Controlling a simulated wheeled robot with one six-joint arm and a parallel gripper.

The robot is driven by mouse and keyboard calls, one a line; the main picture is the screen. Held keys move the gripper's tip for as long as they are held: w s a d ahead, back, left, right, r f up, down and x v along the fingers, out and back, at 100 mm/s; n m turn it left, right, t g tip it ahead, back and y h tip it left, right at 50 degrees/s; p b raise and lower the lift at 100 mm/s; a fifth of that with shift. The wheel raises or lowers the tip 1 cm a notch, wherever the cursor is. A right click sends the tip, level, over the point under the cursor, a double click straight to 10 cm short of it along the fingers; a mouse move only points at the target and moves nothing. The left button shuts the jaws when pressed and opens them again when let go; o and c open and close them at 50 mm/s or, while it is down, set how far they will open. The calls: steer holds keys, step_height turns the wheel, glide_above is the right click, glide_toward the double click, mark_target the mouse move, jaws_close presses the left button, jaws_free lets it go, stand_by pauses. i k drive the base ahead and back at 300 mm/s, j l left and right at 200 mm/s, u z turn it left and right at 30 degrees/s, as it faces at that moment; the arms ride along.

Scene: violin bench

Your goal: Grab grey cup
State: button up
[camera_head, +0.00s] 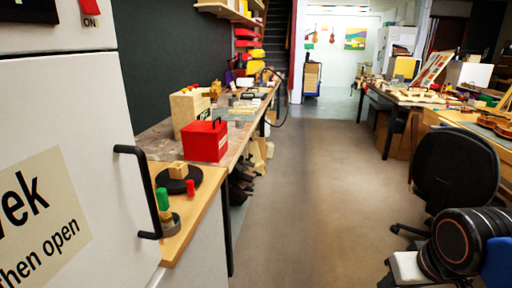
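A small round grey object (171,225), which looks like the grey cup, sits near the front corner of the wooden counter (207,200) at the lower left. A green-topped piece (162,198) stands right at it; I cannot tell whether it is inside or behind. A small red piece (190,188) stands just to its right.
A white cabinet with a black handle (139,192) fills the left edge, close to the counter. Behind the cup are a black disc (187,186) bearing a wooden block (178,170), and a red box (205,141). A black chair (455,170) stands at right. The middle floor (310,200) is clear.

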mark_target(239, 121)
steer(key=i+u, duration=0.1)
steer(key=i, duration=1.6)
steer(key=i+l, duration=0.1)
steer(key=i, duration=1.55)
steer(key=i+u, duration=0.3)
steer(key=i, duration=0.15)
steer(key=i+l+u, duration=0.3)
steer(key=i, duration=0.15)
steer(key=j, duration=0.1)
